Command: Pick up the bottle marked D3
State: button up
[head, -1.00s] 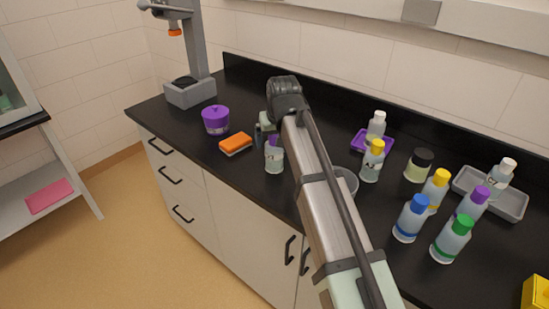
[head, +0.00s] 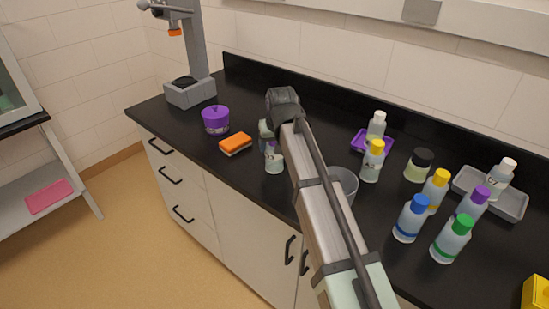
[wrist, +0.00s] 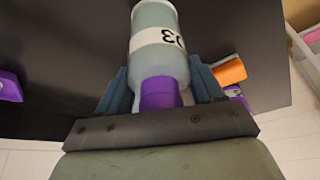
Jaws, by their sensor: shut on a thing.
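The bottle (wrist: 158,38) has a purple cap, a pale grey-green body and a white label. My gripper (wrist: 160,84) is shut on this bottle, with one blue-grey finger on each side near the cap. In the head view my gripper (head: 267,138) reaches it from behind and above.
A grey cup (head: 343,184) stands right, beside my arm. Several capped bottles, including a yellow-capped one (head: 372,162), a purple tray (head: 360,145) and a grey tray (head: 510,206) fill the right side.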

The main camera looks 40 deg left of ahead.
jog(key=c, duration=0.9)
jog(key=shift+o, duration=0.2)
jog(key=shift+r, duration=0.1)
